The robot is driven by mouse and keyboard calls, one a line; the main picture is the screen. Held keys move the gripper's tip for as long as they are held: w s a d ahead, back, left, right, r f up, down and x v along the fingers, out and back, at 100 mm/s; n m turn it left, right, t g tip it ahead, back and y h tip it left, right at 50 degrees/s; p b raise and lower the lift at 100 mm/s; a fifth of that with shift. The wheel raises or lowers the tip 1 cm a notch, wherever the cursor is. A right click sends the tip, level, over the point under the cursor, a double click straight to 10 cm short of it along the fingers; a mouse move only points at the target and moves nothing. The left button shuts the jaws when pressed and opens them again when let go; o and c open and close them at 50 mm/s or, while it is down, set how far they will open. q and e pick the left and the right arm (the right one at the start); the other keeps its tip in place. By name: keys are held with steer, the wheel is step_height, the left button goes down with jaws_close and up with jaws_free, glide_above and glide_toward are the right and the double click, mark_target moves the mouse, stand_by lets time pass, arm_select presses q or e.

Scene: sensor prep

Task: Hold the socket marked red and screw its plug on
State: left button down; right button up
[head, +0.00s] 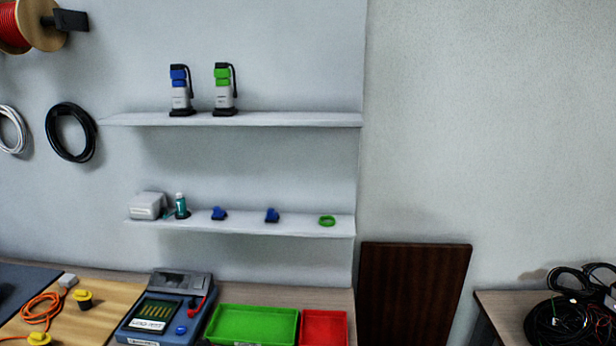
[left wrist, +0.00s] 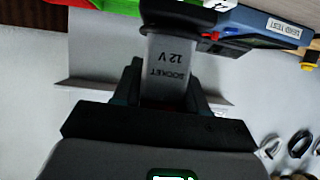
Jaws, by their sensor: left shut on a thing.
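In the left wrist view my left gripper (left wrist: 165,92) is shut on a grey socket (left wrist: 167,68) lettered "SOCKET 12 V". Its black end lies towards the top of the view, and I cannot make out a red marking on it for certain. The fingers hide its lower part. The head view shows neither gripper. There, a blue-marked socket (head: 180,88) and a green-marked socket (head: 224,88) stand upright on the upper shelf. I cannot make out a red-marked plug in either view.
The lower shelf (head: 290,229) holds a white box (head: 148,205), a teal bottle (head: 181,205), two small blue parts (head: 219,213) and a green ring (head: 327,221). A blue tester (head: 160,318), green tray (head: 255,325), red tray (head: 324,328) and yellow-topped parts (head: 83,298) are on the bench.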

arm_select(q)
steer(key=shift+s+a+f, duration=0.15)
steer(key=shift+s+f, duration=0.45)
steer(key=shift+s, duration=0.05)
steer(key=shift+w, duration=0.1)
steer(key=s+d+r, duration=0.1)
steer(key=d+r, duration=0.1)
steer(key=d, duration=0.7)
steer(key=s+d+r, duration=0.2)
steer(key=d+r, duration=0.1)
steer(key=d, duration=0.7)
steer(key=shift+s+d, duration=0.25)
